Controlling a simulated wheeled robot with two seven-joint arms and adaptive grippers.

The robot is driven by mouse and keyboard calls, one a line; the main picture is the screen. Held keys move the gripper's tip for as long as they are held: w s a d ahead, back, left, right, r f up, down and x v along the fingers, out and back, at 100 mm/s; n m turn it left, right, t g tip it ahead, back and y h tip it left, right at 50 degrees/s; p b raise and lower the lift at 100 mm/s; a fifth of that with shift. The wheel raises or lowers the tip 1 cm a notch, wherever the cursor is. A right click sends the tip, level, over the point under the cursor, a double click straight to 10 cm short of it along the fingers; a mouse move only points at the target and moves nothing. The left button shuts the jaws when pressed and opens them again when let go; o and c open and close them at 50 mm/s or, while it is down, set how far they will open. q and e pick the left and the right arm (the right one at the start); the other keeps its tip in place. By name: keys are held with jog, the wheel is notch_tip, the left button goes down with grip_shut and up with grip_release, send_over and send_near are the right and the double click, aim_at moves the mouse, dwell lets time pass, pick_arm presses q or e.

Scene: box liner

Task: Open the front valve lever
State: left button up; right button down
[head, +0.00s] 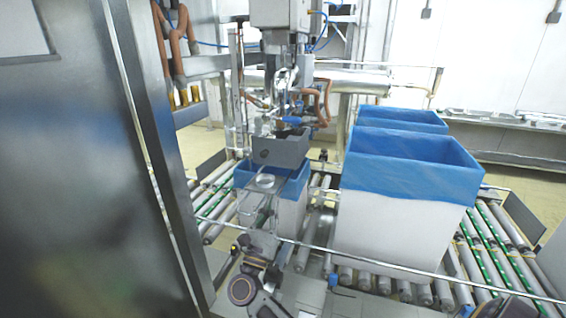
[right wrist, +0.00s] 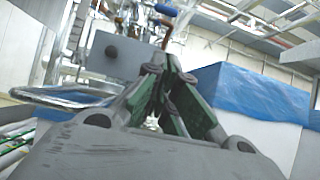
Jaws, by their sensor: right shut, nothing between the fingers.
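A small blue handle (head: 292,119), which looks like the valve lever, is on the machine's pipework just above a grey block (head: 285,150). In the right wrist view the blue handle (right wrist: 166,9) shows near the top edge, beyond the fingertips. My right gripper (right wrist: 160,68) is shut and empty, its dark green-edged fingers together and pointing toward the machine. In the head view the right gripper (head: 263,258) is low in the picture, nearer to me than the block and apart from the handle. Whether the lever is open or closed cannot be told. My left gripper is not seen.
A white box with a blue liner (head: 415,165) stands right of the machine on the roller conveyor (head: 395,285). A smaller lined box (head: 290,205) is under the block. A metal loop (right wrist: 60,97) lies left of my fingers. A large steel panel (head: 85,180) blocks the left.

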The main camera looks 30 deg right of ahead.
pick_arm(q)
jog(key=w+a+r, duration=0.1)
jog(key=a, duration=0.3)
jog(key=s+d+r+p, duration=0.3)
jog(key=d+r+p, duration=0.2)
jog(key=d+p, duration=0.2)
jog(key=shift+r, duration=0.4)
pick_arm(e)
jog(key=a+r+x, duration=0.1)
jog(key=r+x, duration=0.1)
jog(key=x, duration=2)
jog(key=shift+s+r, duration=0.25)
jog(key=shift+r, duration=0.05)
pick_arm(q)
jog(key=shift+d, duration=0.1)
pick_arm(e)
jog(key=shift+w, duration=0.15)
